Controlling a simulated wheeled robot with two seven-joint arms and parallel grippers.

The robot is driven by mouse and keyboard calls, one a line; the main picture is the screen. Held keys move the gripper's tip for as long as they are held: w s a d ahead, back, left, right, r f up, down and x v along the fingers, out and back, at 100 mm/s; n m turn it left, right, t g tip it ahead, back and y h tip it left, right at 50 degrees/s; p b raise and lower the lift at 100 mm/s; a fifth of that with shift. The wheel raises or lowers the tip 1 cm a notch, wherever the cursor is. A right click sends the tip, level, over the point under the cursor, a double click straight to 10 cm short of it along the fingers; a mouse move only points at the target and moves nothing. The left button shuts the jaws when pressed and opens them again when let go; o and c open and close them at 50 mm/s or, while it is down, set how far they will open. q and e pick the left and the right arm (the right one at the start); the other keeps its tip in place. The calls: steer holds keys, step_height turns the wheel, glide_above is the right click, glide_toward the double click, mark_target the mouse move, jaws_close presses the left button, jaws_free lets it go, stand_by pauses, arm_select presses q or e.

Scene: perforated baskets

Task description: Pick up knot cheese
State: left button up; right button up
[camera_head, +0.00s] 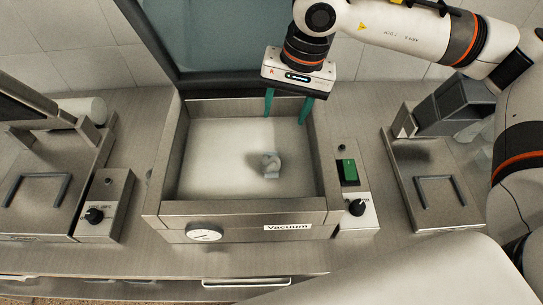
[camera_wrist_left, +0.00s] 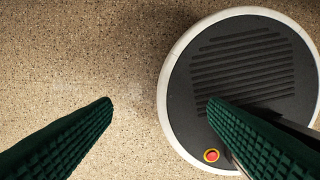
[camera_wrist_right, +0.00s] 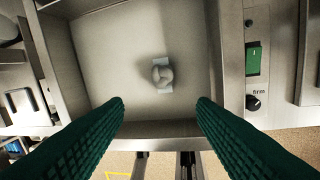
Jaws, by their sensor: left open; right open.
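The knot cheese (camera_head: 271,164) is a small pale knotted lump lying on the floor of the vacuum chamber (camera_head: 215,207), right of its middle. It also shows in the right wrist view (camera_wrist_right: 162,76), beyond and between the fingertips. My right gripper (camera_head: 287,108) has green fingers that are apart and empty, over the back part of the chamber, above and behind the cheese. In the right wrist view its fingers (camera_wrist_right: 160,103) are spread wide. My left gripper (camera_wrist_left: 160,104) is open and empty over the speckled floor. It is not in the head view.
The chamber has raised metal walls, with its dark glass lid (camera_head: 230,45) up behind it. A panel with a green switch (camera_head: 348,171) and knob stands at right. Bench devices stand at left (camera_head: 38,190) and right (camera_head: 437,190). A round grey-black base (camera_wrist_left: 245,90) is below my left gripper.

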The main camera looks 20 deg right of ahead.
arm_select(q)
step_height(320, 180, down, 6)
steer(key=s+b, duration=0.2)
steer(key=b, duration=0.3)
arm_select(e)
step_height(320, 180, down, 6)
steer(key=r, duration=0.1)
steer(key=p, duration=0.3)
glide_above(272, 160)
steer(key=s+d, duration=0.1)
step_height(272, 160, down, 7)
steer(key=shift+f, duration=0.1)
steer(key=shift+w+f, duration=0.1)
steer(key=shift+f, duration=0.1)
steer(key=f, duration=0.1)
steer(key=f+p, duration=0.2)
steer(key=shift+w+a+f, duration=0.3)
steer(key=shift+a, duration=0.1)
steer(key=shift+a+f, duration=0.1)
steer(key=shift+f, duration=0.5)
steer(key=c, duration=0.7)
arm_select(q)
steer(key=r, duration=0.2)
steer(key=w+r, duration=0.1)
steer(key=r, duration=0.2)
steer(key=shift+w, duration=0.1)
arm_select(e)
steer(key=shift+c, duration=0.2)
steer(key=shift+w+r, duration=0.1)
steer(key=shift+r, duration=0.1)
